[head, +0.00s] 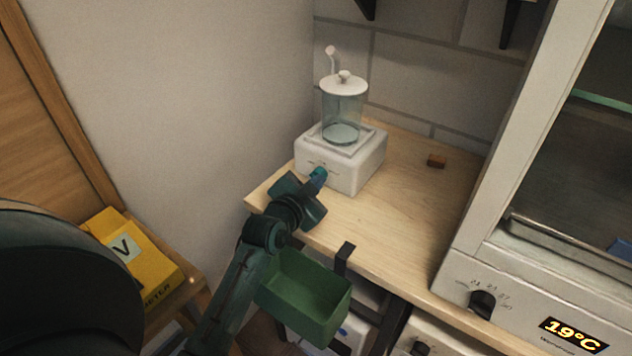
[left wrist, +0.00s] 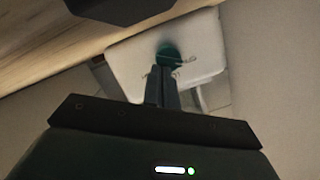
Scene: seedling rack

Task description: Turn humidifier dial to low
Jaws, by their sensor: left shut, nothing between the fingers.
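The humidifier (head: 362,170) has a white base and a clear tank with a white lid and spout. It stands upright on the wooden counter near the wall. A teal, knob-like dial (head: 320,173) is on its front face; it also shows in the left wrist view (left wrist: 168,54), with small markings beside it on the white face. My left gripper (head: 313,183) is at this front face, shut and empty. In the left wrist view its fingers (left wrist: 162,76) point at the dial and overlap its lower edge. I cannot tell whether they touch it or where the dial points. My right gripper is not in view.
A cabinet with a black knob (head: 482,304) and 19°C display stands right. A yellow box (head: 140,262) is at left.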

